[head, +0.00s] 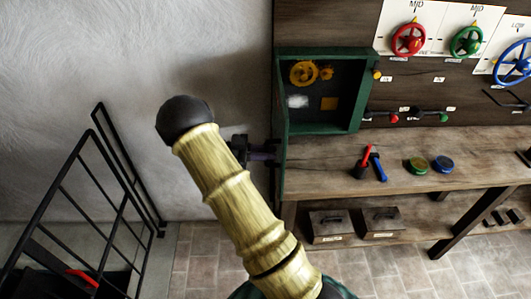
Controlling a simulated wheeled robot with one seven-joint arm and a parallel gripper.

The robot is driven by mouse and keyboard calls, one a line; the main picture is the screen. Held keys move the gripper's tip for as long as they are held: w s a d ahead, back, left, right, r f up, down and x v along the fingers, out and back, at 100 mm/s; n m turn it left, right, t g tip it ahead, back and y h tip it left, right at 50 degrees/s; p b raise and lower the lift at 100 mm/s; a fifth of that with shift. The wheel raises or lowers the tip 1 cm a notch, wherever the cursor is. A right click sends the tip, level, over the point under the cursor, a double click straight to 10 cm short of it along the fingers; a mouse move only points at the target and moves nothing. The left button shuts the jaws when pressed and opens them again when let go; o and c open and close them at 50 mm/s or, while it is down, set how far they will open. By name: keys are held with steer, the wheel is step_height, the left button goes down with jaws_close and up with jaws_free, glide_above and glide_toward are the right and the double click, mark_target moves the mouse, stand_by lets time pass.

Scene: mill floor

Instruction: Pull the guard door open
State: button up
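The guard box (327,129) is a green-framed housing on the wooden wall, with yellow gears (304,74) visible inside its dark interior. Its guard door (281,165) appears as a narrow green panel at the box's left side, seen almost edge-on and standing out from the box, so it looks open. My gripper (262,155) is at the left, outer face of this panel, partly hidden behind my arm. It is close to the panel, but I cannot tell whether it touches or grips a handle. Its fingers are small and dark.
A wooden bench (450,165) holds a red tool (366,158), a blue tool (378,168) and two round tins. Handwheels and levers are on the wall at right.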

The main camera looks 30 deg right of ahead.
steer(key=b+v, duration=0.3)
steer(key=v, duration=1.4)
steer(key=shift+a, duration=0.2)
